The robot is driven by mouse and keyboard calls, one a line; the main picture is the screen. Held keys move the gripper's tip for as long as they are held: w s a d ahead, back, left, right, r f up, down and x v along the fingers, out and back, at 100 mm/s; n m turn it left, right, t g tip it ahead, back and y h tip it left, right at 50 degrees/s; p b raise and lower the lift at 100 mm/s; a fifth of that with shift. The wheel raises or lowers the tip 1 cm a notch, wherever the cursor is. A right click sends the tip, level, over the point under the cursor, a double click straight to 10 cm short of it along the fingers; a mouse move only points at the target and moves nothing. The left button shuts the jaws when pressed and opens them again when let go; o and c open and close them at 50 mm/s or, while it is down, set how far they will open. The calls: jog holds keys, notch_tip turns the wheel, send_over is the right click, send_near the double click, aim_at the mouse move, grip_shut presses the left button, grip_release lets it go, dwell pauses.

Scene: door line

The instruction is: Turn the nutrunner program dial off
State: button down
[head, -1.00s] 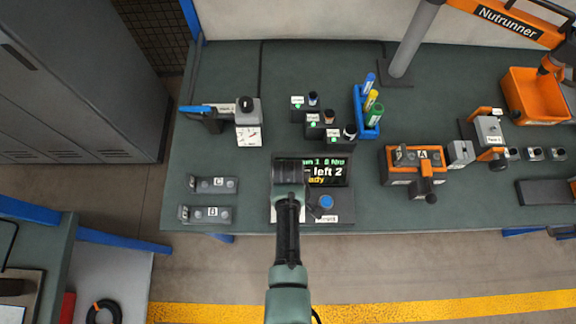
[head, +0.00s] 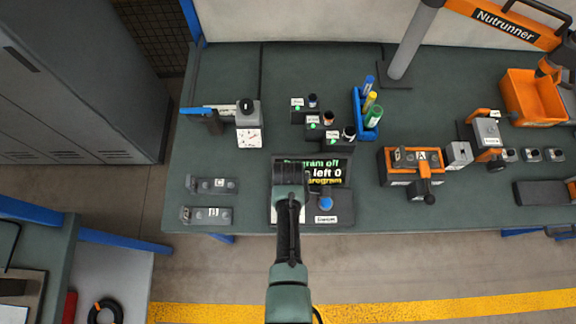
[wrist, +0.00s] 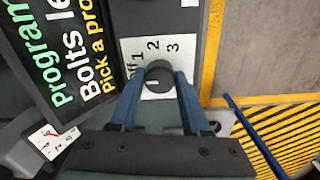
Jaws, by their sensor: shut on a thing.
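The nutrunner program dial (wrist: 158,78) is a dark round knob on a white plate (wrist: 180,45) marked off, 1, 2 and 3. In the wrist view my gripper (wrist: 158,88) has its two blue fingers shut on the dial, one on each side. A short white mark shows on the knob; its exact setting is hard to read beside the fingers. The display (head: 335,170) reads program off and bolts left 0; it also shows close up in the wrist view (wrist: 75,50). In the head view my arm hides the dial.
A blue button (head: 326,203) sits right of my arm on the same console. Fixtures B and C (head: 207,214) lie to the left, an orange fixture A (head: 420,165) to the right. A blue bottle rack (head: 360,112) stands behind. Floor is clear in front of the bench.

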dwell(0.4)
jog(key=shift+c, duration=1.8)
grip_release()
notch_tip(320, 180, up, 13)
